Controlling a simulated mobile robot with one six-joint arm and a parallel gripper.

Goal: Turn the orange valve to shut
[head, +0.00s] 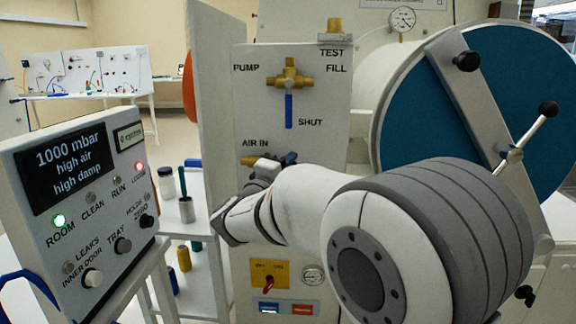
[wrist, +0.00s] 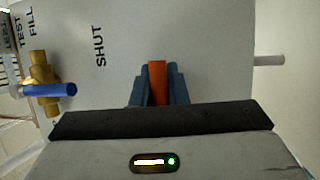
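The orange valve handle (wrist: 157,84) shows in the wrist view as a short bar between the two blue fingers of my gripper (wrist: 158,92). The fingers lie against both its sides with no gap that I can see, so my gripper is shut on it. In the head view my gripper (head: 287,159) is at the brass AIR IN valve (head: 256,160) on the white panel. There my arm and fingers hide the handle. The valve's lower part and any label near it are hidden too.
Above on the panel (head: 318,110) is a brass valve with a blue lever (head: 288,109) pointing down, by the word SHUT; the lever also shows in the wrist view (wrist: 50,90). A control box (head: 75,190) stands left. The large round blue door (head: 480,115) is right.

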